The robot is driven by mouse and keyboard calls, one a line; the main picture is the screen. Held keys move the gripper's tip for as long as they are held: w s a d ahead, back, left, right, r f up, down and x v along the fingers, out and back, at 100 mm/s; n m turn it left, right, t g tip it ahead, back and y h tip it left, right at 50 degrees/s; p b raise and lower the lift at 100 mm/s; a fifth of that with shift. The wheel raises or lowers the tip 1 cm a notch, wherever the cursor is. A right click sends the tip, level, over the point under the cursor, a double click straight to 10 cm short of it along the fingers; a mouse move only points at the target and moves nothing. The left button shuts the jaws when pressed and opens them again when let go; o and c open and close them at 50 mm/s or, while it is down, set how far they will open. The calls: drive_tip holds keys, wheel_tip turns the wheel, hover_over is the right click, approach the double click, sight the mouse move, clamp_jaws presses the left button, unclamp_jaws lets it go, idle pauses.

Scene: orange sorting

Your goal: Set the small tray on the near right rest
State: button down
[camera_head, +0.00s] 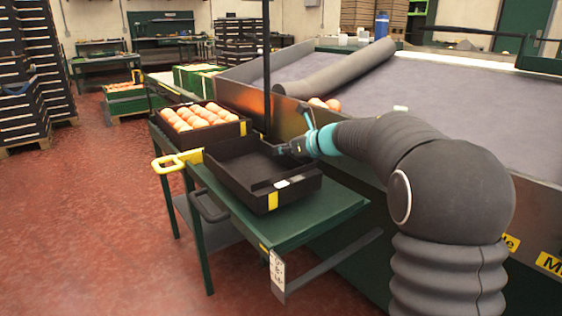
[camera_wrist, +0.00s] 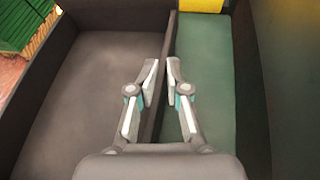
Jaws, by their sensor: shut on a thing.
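The small tray (camera_head: 246,198) is a dark, empty, open box with a yellow mark on its near corner. It is at the green bench (camera_head: 325,212); I cannot tell whether it rests on the top or hangs slightly above it. My gripper (camera_head: 285,149) is at its right wall. In the wrist view my gripper (camera_wrist: 162,66) has a finger on each side of the wall of the tray (camera_wrist: 105,75) and is shut on it. The tray floor lies left of the wall, a green surface right of it. I cannot make out a separate near right rest.
A dark crate of oranges (camera_head: 182,138) stands behind the tray on the bench. A black post (camera_head: 266,65) rises beside them. A yellow handle (camera_head: 168,165) sticks out left. The large grey sorting table (camera_head: 450,95) borders the right. The bench's near right part looks clear.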

sight(283, 159)
drive_tip(key=shift+f, duration=1.45)
drive_tip(key=shift+b, duration=0.3)
drive_tip(key=c, duration=1.1)
unclamp_jaws()
drive_tip(key=shift+f, duration=0.1)
drive_tip(key=shift+c, duration=0.2)
